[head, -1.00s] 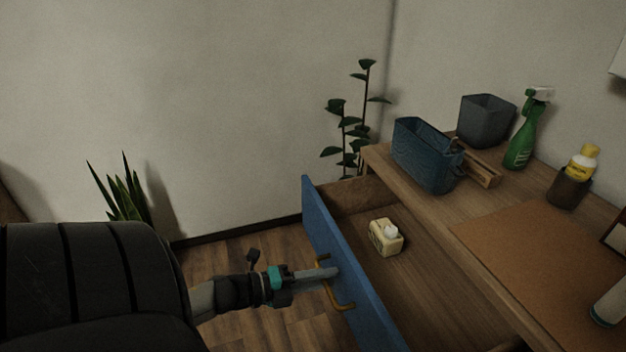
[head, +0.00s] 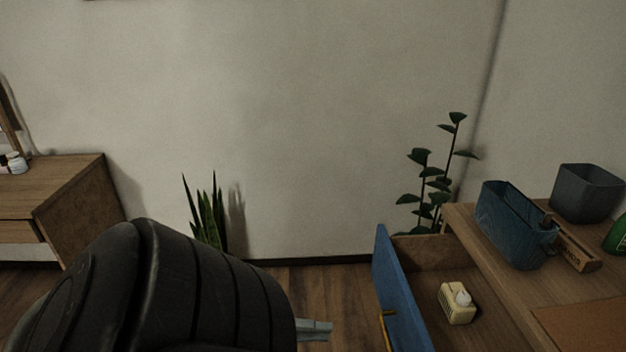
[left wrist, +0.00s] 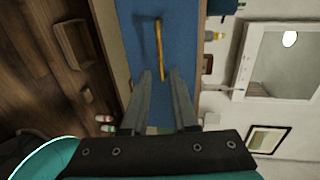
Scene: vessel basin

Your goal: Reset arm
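My left gripper shows in the left wrist view (left wrist: 159,100) with its two fingers apart and nothing between them. It points at the blue drawer front (left wrist: 185,40) and its yellow handle (left wrist: 159,50), which stands clear beyond the fingertips. In the head view my left arm covers the lower left, and only a grey finger part (head: 315,329) shows past it, left of the open drawer (head: 397,285). The handle (head: 387,328) shows at the bottom edge. My right gripper is in neither view.
A cream tissue box (head: 457,306) sits in the open drawer. The desk holds a blue basket (head: 512,222), a grey bin (head: 586,192) and a wooden block (head: 577,252). A spiky plant (head: 207,215) and a leafy plant (head: 432,180) stand by the wall. A wooden cabinet (head: 85,212) is at left.

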